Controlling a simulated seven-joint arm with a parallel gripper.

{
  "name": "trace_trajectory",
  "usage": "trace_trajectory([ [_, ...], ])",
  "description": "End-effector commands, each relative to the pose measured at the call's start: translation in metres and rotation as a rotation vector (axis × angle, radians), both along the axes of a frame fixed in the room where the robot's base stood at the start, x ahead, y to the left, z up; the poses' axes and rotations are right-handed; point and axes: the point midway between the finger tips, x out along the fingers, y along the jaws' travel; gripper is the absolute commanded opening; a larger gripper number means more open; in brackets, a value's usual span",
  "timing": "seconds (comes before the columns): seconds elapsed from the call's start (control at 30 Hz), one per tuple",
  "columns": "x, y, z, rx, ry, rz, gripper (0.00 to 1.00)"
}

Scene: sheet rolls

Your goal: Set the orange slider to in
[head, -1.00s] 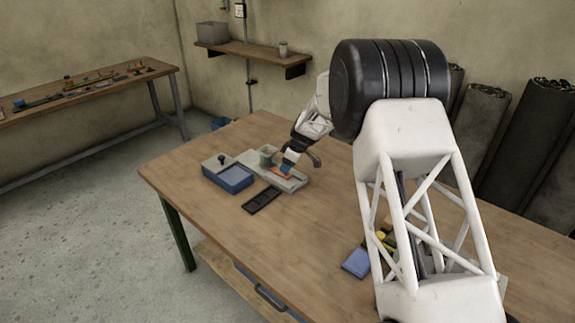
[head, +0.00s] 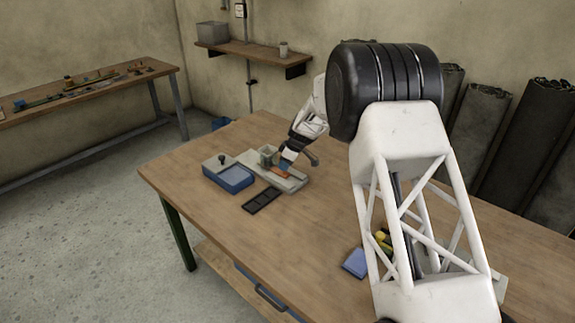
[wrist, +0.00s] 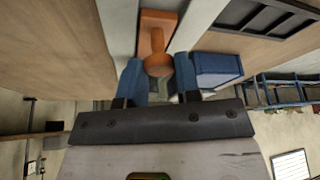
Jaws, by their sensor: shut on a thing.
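The orange slider (head: 281,172) sits on a grey base (head: 296,184) at the left part of the wooden table. In the wrist view the slider (wrist: 158,20) is a flat orange plate with a round upright knob. My gripper (wrist: 159,72) has blue fingers on both sides of that knob and is shut on it. In the head view my gripper (head: 285,164) comes down on the slider from the upper right and hides part of it. The slider's exact position along its track cannot be told.
A blue tray (head: 228,181) is left of the base, and a black compartment tray (head: 262,201) lies in front. A greenish cup (head: 267,155) stands close behind the slider. A blue block (head: 356,262) lies near my arm. The table's front left is clear.

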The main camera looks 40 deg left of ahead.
Motion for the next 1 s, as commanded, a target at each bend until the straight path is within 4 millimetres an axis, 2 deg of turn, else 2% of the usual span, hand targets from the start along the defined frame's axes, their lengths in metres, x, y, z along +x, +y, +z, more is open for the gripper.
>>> trace_trajectory([
  [0.2, 0.000, 0.026, 0.001, 0.003, -0.001, 0.000, 0.00],
  [0.5, 0.000, 0.029, 0.002, 0.004, -0.004, -0.001, 0.00],
  [0.53, 0.000, 0.029, 0.002, 0.004, -0.004, -0.001, 0.36],
  [0.67, 0.000, 0.028, 0.001, 0.003, -0.003, -0.002, 0.56],
  [1.0, 0.000, 0.027, 0.002, 0.002, -0.001, -0.001, 0.56],
])
